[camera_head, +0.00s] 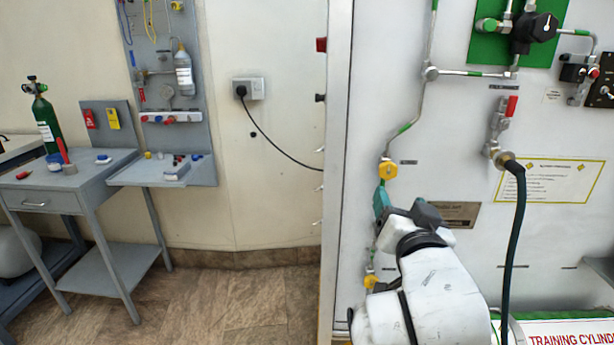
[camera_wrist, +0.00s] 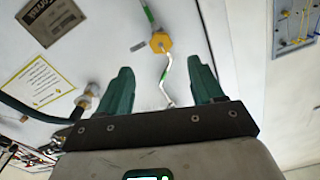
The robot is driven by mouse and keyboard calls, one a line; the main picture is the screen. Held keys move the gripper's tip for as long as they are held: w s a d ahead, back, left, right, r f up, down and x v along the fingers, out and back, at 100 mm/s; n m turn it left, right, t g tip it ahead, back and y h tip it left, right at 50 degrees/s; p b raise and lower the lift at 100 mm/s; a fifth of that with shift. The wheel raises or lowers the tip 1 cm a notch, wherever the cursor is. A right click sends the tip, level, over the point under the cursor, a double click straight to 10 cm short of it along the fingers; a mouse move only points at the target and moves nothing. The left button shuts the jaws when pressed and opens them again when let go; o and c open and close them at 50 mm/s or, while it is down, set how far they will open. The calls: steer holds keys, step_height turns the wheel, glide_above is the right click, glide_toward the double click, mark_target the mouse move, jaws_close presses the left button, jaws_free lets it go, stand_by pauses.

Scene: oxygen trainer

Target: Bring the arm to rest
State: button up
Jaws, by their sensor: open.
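My arm reaches up from the lower right in the head view, in front of the white training panel (camera_head: 455,265). My gripper (camera_head: 380,205) is close to the panel's left part, just below a yellow fitting (camera_head: 387,169) on the thin pipe. In the wrist view my gripper (camera_wrist: 160,85) has its two green fingers spread wide apart with nothing between them. The yellow fitting (camera_wrist: 160,42) and its pipe show beyond the fingers. Whether the fingers touch the panel cannot be told.
A black hose (camera_head: 515,230) hangs from a red-handled valve (camera_head: 508,108) right of my arm. A white cylinder box (camera_head: 565,330) is at lower right. Floor (camera_head: 230,300) between is clear.

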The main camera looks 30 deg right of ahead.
steer(key=s+a+f+n+g+y, duration=0.2)
steer(key=s+f+n+g+y, duration=0.15)
steer(key=f, duration=0.95)
steer(key=s+a+f+n+g+y, duration=0.2)
steer(key=s+f+g, duration=0.2)
steer(key=f, duration=0.8)
steer(key=s+a+f+n+g+y, duration=0.2)
steer(key=s+a+f+g, duration=0.1)
steer(key=s+f, duration=0.5)
steer(key=s+a+f+n+g+y, duration=0.2)
steer(key=s+a+f+g, duration=0.2)
steer(key=s+f, duration=0.45)
step_height(320, 180, up, 15)
steer(key=p, duration=1.2)
steer(key=shift+s+d+f, duration=0.15)
steer(key=shift+s+d, duration=0.1)
steer(key=shift+s, duration=0.1)
steer(key=shift+t, duration=0.25)
steer(key=shift+c, duration=0.4)
